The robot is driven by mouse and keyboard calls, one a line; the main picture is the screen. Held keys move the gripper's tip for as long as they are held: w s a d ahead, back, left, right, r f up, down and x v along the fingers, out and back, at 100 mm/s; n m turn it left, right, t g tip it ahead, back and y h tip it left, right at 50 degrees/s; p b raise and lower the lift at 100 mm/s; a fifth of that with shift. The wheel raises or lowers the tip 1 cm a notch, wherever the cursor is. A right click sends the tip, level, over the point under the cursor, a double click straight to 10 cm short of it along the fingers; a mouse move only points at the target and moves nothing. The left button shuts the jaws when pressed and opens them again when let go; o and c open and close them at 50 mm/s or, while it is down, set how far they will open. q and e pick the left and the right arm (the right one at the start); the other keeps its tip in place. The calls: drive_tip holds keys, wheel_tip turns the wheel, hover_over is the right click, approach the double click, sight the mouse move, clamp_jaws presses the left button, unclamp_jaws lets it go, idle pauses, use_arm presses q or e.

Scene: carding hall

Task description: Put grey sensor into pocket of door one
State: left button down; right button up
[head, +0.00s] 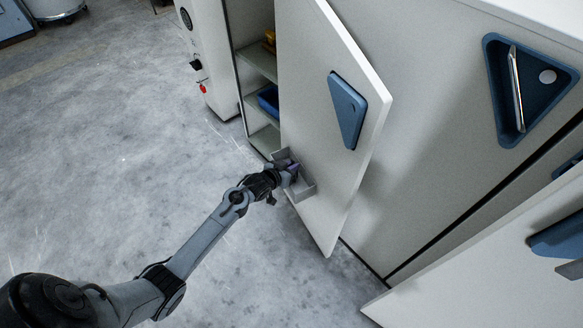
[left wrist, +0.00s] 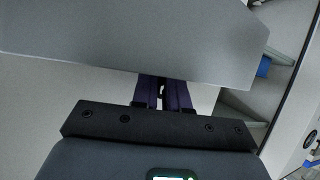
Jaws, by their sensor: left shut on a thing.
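Door one, as I take it, is the open off-white door (head: 310,95) in the middle of the head view. A light grey open-topped pocket (head: 306,190) is fixed low on its face. My left gripper (head: 291,169) is at this pocket, its purple fingers over or inside it; I cannot tell how deep. In the left wrist view the fingers (left wrist: 162,92) are close together and pass under a broad grey panel (left wrist: 140,38), probably the pocket wall. The grey sensor is mostly hidden; only something small and dark shows between the fingers. My right gripper is not in view.
A blue triangular fitting (head: 347,108) sits on the door. A large blue triangular recess (head: 533,85) is on the cabinet at right. The floor (head: 110,150) at left is clear.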

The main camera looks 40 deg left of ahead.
use_arm(q)
drive_tip(key=c, duration=1.1)
unclamp_jaws()
drive_tip(key=shift+f, duration=0.15)
drive_tip(key=shift+s+r+p, duration=0.35)
drive_tip(key=p+v, duration=0.6)
drive_tip(key=v, duration=0.4)
drive_tip(key=s+d+r+m+g, duration=0.1)
drive_tip(key=s+d+r+g, duration=0.1)
drive_tip(key=s+d, duration=0.3)
drive_tip(key=s+d+r+m+g, duration=0.1)
drive_tip(key=s+d+r+g, duration=0.2)
drive_tip(key=s+d, duration=0.3)
drive_tip(key=s+d+r+m+g, duration=0.1)
drive_tip(key=s+d+g, duration=0.3)
drive_tip(key=s, duration=0.9)
drive_tip(key=shift+s+d+r+h, duration=0.3)
drive_tip(key=shift+d+r, duration=0.45)
drive_tip(key=shift+r, duration=0.1)
